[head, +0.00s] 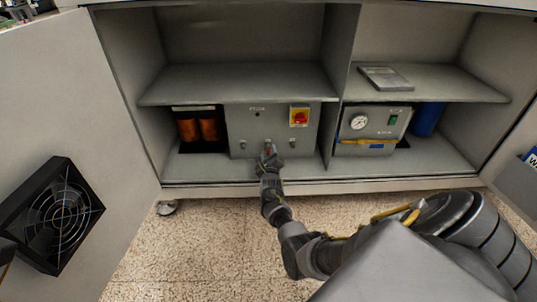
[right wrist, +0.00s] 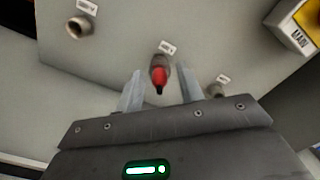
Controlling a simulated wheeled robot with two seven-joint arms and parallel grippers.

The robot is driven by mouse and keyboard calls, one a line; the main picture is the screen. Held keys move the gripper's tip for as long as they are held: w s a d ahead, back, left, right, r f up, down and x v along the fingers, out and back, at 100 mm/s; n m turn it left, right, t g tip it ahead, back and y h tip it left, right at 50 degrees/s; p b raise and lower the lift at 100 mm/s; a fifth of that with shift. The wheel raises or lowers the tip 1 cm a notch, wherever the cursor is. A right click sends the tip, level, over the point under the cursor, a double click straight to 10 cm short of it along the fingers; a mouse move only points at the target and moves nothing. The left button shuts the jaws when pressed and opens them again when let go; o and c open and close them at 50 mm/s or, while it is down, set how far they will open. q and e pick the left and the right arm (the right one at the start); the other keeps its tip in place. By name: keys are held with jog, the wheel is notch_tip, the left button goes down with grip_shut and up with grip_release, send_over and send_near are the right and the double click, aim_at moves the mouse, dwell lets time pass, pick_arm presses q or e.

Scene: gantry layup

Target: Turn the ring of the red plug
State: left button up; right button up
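The red plug (right wrist: 158,75) sits in the middle socket of the grey control box (head: 240,128), with a grey ring around its base at the panel. In the head view the plug (head: 268,148) is small and partly hidden by my right gripper (head: 269,157). In the right wrist view my right gripper (right wrist: 158,92) is open, with one finger on each side of the plug and a gap on both sides. The fingers look apart from the plug. My left gripper is not in view.
Bare sockets stand left (right wrist: 78,27) and right (right wrist: 215,90) of the plug. A yellow box with a red switch (head: 299,117) is above right. A gauge box (head: 372,125) stands to the right. A shelf (head: 235,84) lies above; open doors flank the cabinet.

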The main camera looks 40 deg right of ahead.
jog(key=c, duration=0.7)
